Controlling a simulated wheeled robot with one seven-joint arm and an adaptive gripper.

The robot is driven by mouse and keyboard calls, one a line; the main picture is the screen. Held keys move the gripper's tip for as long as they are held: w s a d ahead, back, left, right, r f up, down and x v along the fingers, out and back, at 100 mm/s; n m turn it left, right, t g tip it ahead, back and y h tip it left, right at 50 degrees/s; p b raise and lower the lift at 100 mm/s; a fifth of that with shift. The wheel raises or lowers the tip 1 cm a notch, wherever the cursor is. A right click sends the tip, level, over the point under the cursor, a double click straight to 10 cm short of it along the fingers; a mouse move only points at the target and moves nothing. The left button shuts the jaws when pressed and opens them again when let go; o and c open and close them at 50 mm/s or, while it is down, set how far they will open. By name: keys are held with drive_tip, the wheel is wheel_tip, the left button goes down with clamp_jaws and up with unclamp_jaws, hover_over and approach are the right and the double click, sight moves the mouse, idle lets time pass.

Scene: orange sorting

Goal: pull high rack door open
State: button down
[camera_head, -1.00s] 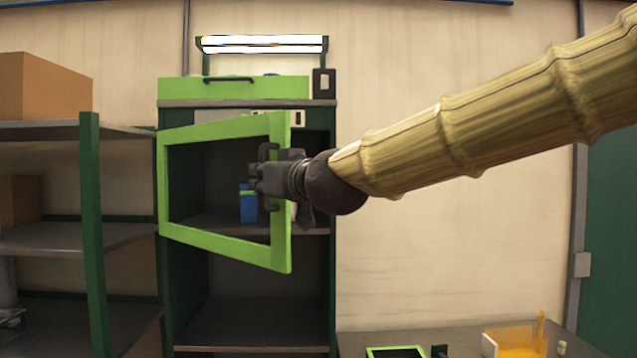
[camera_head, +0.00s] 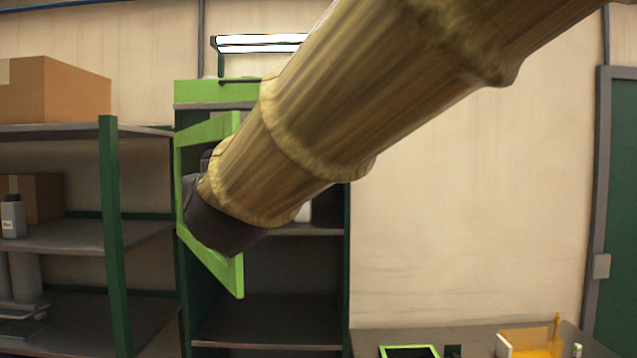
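The high rack (camera_head: 265,335) is a dark green cabinet with grey shelves, left of the middle in the head view. Its door (camera_head: 233,276), a light green frame hinged on the left, stands swung open towards me, seen at a steep angle. My arm crosses in front of it from the upper right. The dark wrist of my gripper (camera_head: 215,228) is at the door frame. My arm hides the fingers and most of the door handle, so their grip does not show.
An open grey shelf unit (camera_head: 112,240) with cardboard boxes (camera_head: 75,92) stands close on the left. A low table (camera_head: 470,340) with an orange bin (camera_head: 530,343) is at the lower right. The wall between rack and right-hand green door (camera_head: 620,190) is bare.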

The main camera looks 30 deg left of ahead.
drive_tip(key=shift+s+a+r, duration=0.2)
drive_tip(key=shift+s, duration=0.1)
drive_tip(key=c, duration=1.9)
unclamp_jaws()
drive_tip(key=shift+c, duration=0.2)
drive_tip(key=shift+o, duration=0.9)
drive_tip(key=shift+d+f, duration=0.1)
drive_tip(key=v, duration=1.1)
drive_tip(key=shift+s+d, duration=0.3)
drive_tip(key=shift+o, duration=0.2)
